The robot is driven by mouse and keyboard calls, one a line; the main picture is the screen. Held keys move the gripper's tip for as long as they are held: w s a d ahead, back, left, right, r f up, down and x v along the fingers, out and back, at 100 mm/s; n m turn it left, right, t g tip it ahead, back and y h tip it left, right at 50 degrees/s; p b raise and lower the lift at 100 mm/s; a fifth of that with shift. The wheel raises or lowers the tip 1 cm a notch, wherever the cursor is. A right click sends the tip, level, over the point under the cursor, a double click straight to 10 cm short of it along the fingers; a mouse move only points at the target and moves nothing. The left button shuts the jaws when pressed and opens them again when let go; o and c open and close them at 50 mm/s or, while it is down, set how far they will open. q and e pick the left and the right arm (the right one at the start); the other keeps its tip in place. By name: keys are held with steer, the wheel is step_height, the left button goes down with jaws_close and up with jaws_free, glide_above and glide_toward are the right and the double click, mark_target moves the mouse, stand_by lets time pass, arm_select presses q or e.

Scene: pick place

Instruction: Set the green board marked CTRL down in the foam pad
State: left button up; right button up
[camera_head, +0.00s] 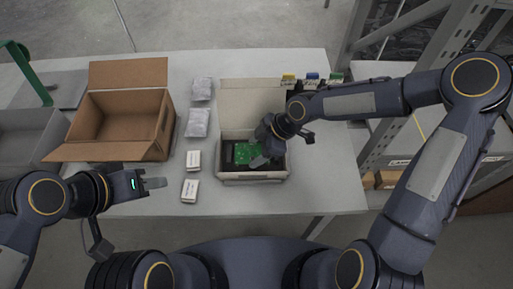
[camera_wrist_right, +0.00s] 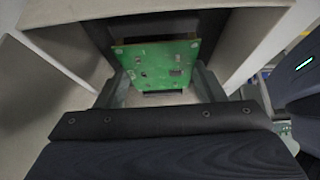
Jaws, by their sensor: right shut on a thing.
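The green board (camera_head: 243,152) is at the opening of the white box (camera_head: 250,177); it also shows in the right wrist view (camera_wrist_right: 158,64). No CTRL marking is readable. My right gripper (camera_head: 266,158) is shut on the board, with one finger at each side edge in the right wrist view (camera_wrist_right: 163,90). The dark foam pad (camera_head: 228,153) lies inside the white box, partly hidden by the board and gripper. I cannot tell whether the board touches the foam. My left gripper (camera_head: 155,184) is away to the left over the table's front edge; its finger gap is not clear.
An open brown carton (camera_head: 120,110) stands left on the table (camera_head: 230,65). Silver pouches (camera_head: 198,122) and small white boxes (camera_head: 190,190) lie between the cartons. A shelf rack (camera_head: 375,140) is at right.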

steer(key=shift+f, duration=0.1)
stand_by(0.3)
steer(key=o, duration=1)
steer(key=c, duration=0.3)
steer(key=shift+r+p, duration=2.6)
steer(key=shift+r, duration=0.9)
